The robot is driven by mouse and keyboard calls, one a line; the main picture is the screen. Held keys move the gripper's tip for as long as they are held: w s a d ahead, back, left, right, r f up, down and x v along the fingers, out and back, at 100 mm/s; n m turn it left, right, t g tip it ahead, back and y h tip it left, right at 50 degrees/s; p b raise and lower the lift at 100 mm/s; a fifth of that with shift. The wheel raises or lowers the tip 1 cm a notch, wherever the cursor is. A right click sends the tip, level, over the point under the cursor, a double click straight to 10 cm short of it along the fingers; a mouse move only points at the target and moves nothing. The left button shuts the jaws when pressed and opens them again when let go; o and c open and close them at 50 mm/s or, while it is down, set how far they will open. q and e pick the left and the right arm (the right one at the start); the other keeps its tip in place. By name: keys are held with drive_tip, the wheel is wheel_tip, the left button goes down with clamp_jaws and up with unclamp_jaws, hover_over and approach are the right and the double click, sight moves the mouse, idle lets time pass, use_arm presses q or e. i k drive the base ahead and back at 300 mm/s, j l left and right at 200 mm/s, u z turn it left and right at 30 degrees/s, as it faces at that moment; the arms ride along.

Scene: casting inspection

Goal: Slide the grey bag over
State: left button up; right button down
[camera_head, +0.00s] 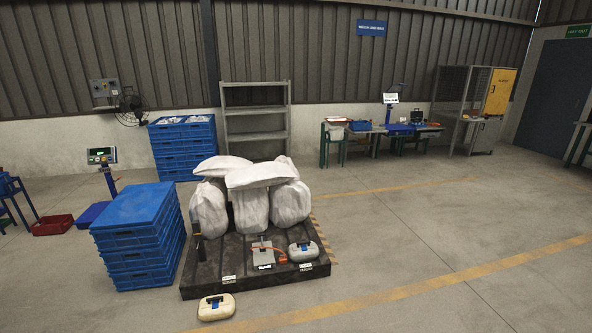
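A small grey-white bag (303,255) with a dark patch on top lies on the front right part of the dark pallet (208,270). A similar cream-coloured bag (216,311) with a dark patch lies on the floor in front of the pallet. Several large whitish sacks (290,203) stand on the back of the pallet, with one sack (262,174) lying across their tops. I cannot tell for sure which one is the grey bag. Neither of my grippers is in view.
A flat grey device (262,252) with an orange handle or hose lies left of the small grey-white bag. A dark upright object (200,246) is at the pallet's left side. Stacked blue crates (140,240) stand close to its left. The floor at the right (440,235) is clear.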

sight(298, 252)
drive_tip(key=i+z, duration=0.3)
drive_tip(key=i, duration=0.5)
drive_tip(key=i+l+u, duration=0.2)
drive_tip(key=i, duration=0.25)
drive_tip(key=i+l+u, duration=0.25)
drive_tip(key=i, duration=0.2)
drive_tip(key=i+l+u, duration=0.5)
drive_tip(key=l, duration=0.3)
drive_tip(key=i+l+u, duration=0.25)
drive_tip(key=l, duration=0.2)
